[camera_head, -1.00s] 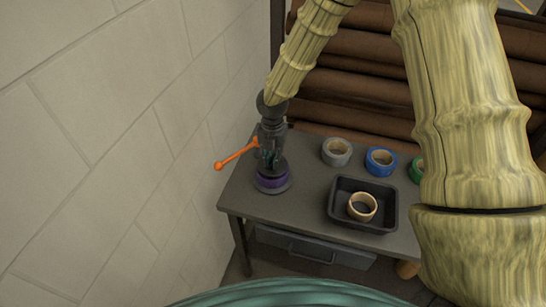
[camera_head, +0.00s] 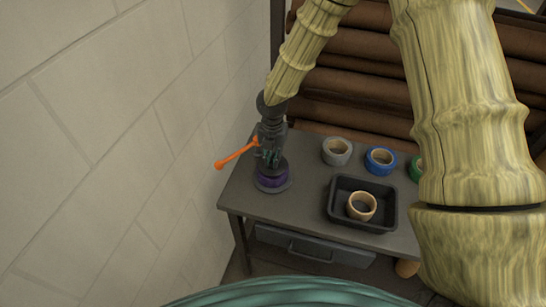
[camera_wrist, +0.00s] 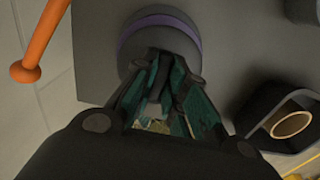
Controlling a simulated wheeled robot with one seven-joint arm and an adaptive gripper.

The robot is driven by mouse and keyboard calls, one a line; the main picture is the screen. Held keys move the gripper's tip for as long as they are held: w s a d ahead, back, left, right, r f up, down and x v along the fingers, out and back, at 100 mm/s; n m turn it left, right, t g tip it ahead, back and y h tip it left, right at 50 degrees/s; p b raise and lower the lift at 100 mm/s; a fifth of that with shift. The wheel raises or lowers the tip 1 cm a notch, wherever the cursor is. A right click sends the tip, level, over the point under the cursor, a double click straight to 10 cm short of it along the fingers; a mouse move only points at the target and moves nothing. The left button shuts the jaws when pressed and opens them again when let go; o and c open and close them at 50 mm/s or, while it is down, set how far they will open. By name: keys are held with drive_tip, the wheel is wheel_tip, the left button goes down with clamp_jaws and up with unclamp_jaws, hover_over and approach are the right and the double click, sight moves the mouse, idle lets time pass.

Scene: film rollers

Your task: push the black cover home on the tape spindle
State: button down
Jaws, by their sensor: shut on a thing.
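The black cover (camera_wrist: 158,22) sits over a purple tape roll (camera_head: 271,181) on the spindle at the table's left end. The purple band also shows below the cover in the wrist view (camera_wrist: 124,50). The spindle's dark round base (camera_head: 288,186) rests on the table. My gripper (camera_head: 270,162) points down onto the cover from above, its fingers close together and shut on a part at the cover's middle. The fingers hide that part, and I cannot tell whether any gap is left under the cover.
An orange lever (camera_head: 236,154) with a ball end sticks out left beside my gripper. Grey (camera_head: 337,151), blue (camera_head: 381,160) and green (camera_head: 418,167) tape rolls stand at the back. A black tray (camera_head: 391,213) holds a tan roll (camera_head: 362,206). A block wall (camera_head: 110,130) rises at left.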

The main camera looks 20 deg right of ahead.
drive_tip(key=shift+f, duration=0.4)
idle(0.8)
drive_tip(key=c, duration=0.8)
unclamp_jaws()
drive_tip(key=shift+r, duration=0.2)
drive_tip(key=shift+r+p, duration=3)
drive_tip(key=shift+r, duration=0.35)
